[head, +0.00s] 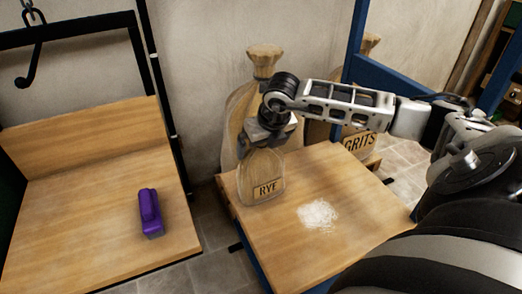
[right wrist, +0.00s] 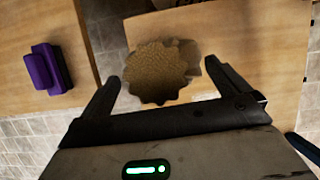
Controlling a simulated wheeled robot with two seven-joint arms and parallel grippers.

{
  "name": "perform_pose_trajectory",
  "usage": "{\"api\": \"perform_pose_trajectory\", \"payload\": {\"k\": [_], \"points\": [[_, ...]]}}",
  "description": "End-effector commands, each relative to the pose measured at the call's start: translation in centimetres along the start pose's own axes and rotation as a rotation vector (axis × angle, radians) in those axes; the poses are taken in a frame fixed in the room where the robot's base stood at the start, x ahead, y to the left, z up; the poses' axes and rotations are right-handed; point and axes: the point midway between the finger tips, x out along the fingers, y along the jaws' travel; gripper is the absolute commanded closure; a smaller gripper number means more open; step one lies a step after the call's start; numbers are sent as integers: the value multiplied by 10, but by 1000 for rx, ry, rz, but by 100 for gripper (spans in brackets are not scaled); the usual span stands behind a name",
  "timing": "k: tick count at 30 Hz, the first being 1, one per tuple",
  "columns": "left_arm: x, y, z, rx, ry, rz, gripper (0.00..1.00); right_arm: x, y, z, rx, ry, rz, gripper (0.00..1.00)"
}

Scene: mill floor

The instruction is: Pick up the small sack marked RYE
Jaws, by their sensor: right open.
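The small sack marked RYE (head: 262,187) stands upright near the back left corner of the wooden table, its label facing me. My right gripper (head: 264,136) is over its top and hides its neck. In the right wrist view, the sack's gathered top (right wrist: 157,72) shows from above, between and just beyond the fingertips of my right gripper (right wrist: 162,74). The jaws are wide apart with nothing held. My left gripper is in neither view.
Flour (head: 318,215) lies on the wooden table (head: 340,250) right of the sack. A large tied sack (head: 264,62) stands behind, and a sack marked GRITS (head: 359,143) behind right. A purple object (head: 150,213) lies on the left wooden surface (head: 80,230). A blue post (head: 354,45) rises behind my arm.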

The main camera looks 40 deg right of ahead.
Motion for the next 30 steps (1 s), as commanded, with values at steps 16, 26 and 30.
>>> {"api": "perform_pose_trajectory", "payload": {"k": [16, 26, 30], "points": [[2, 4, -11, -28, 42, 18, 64, 17, -1, 1, 1, -2, 1, 56], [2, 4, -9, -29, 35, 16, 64, 14, 0, 4, 2, -11, 3, 92], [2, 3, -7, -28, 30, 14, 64, 12, 0, 5, 2, -12, 3, 92]]}}
